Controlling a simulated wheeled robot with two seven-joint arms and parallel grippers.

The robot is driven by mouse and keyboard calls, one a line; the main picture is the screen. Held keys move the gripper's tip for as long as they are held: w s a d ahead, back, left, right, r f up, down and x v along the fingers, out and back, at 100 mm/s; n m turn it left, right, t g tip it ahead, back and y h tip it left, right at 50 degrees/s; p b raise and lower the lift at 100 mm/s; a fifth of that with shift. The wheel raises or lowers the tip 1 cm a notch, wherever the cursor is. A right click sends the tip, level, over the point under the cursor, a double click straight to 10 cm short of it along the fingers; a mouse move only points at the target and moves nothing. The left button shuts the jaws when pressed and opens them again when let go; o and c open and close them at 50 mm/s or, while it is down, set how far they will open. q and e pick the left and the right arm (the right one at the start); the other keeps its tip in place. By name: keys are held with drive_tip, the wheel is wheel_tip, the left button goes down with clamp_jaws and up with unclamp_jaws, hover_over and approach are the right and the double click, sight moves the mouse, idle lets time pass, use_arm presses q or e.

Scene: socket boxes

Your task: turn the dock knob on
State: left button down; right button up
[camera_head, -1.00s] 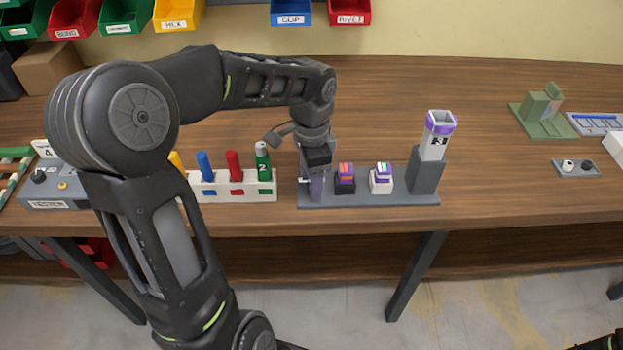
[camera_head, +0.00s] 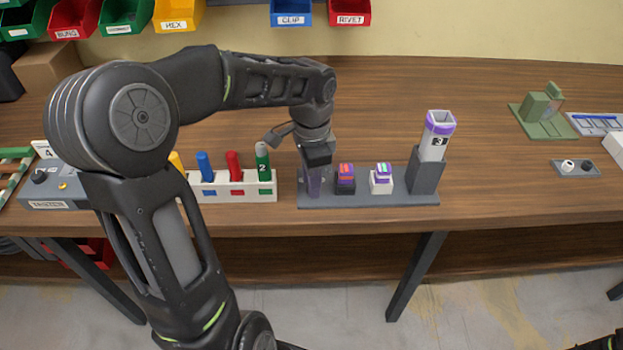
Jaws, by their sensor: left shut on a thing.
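The dock is a long grey base (camera_head: 400,199) near the front edge of the table, with a dark tower at its right end holding a white tube (camera_head: 433,147) marked 3 with a purple rim. My left gripper (camera_head: 314,180) points down at the dock's left end, beside the dark block, and is shut at a purple-grey upright part there. The knob itself is hidden by the gripper, so its setting cannot be seen. My right gripper is out of view.
A white rack (camera_head: 232,192) with coloured pegs stands just left of the dock. A grey tester box (camera_head: 55,193) is further left. A green fixture (camera_head: 537,108) and a small grey plate with two knobs (camera_head: 576,168) are at right. The table behind the dock is clear.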

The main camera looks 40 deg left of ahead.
use_arm(q)
drive_tip(key=shift+m+p, duration=0.3)
drive_tip(key=shift+m, duration=0.1)
drive_tip(key=shift+r+m+p, duration=0.1)
drive_tip(key=shift+m+p, duration=0.4)
drive_tip(key=shift+m, duration=0.4)
drive_tip(key=m+p, duration=0.1)
drive_tip(key=m, duration=0.2)
drive_tip(key=shift+m+p, duration=0.3)
drive_tip(key=shift+p, duration=0.1)
drive_tip(key=m+p, duration=0.1)
drive_tip(key=m, duration=0.2)
drive_tip(key=shift+w+p, duration=0.15)
drive_tip(key=shift+p, duration=0.2)
drive_tip(key=shift+m+p, duration=0.5)
drive_tip(key=shift+m, duration=0.9)
drive_tip(key=c, duration=1.1)
unclamp_jaws()
